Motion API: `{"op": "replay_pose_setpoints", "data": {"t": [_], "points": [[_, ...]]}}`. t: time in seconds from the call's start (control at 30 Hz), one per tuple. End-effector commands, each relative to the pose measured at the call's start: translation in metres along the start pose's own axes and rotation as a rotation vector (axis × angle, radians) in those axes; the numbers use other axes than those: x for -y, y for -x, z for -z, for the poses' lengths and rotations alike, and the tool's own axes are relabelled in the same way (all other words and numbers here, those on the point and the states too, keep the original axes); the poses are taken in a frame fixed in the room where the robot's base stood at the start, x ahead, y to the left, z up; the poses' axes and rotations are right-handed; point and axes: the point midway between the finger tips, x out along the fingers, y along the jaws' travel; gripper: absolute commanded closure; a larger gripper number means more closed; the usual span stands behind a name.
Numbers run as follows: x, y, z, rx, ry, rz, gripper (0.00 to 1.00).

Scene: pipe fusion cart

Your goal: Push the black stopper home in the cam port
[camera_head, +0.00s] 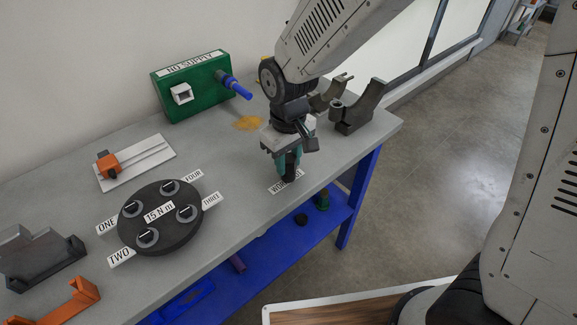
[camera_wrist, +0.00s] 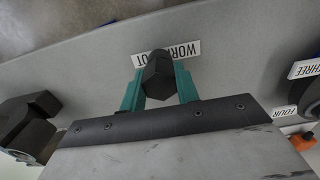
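My gripper (camera_head: 287,167) is over the front right part of the bench, at a white label partly hidden by it. Its teal fingers (camera_wrist: 159,82) are closed on the two sides of a black, faceted piece, which looks like the black stopper (camera_wrist: 158,72). The stopper also shows between the fingers in the head view (camera_head: 291,168). I cannot tell whether its lower end touches the bench. No port is clearly marked as the cam port; a blue fitting (camera_head: 234,85) sticks out of a green box (camera_head: 194,88) at the back, apart from my gripper.
A black round plate (camera_head: 160,243) with several numbered fittings lies left of my gripper. Dark curved brackets (camera_head: 357,107) stand at the right end of the bench (camera_head: 235,190). An orange-block slide (camera_head: 108,164) is at the left. Bare bench lies between the plate and my gripper.

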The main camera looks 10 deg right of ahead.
Motion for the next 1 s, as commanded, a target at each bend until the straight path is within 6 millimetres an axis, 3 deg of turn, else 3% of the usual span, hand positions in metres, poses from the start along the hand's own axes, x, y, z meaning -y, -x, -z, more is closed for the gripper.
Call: {"op": "replay_pose_setpoints", "data": {"t": [1.0], "points": [[0.0,0.043,0.0,-0.001,0.0,0.0,1.0]]}}
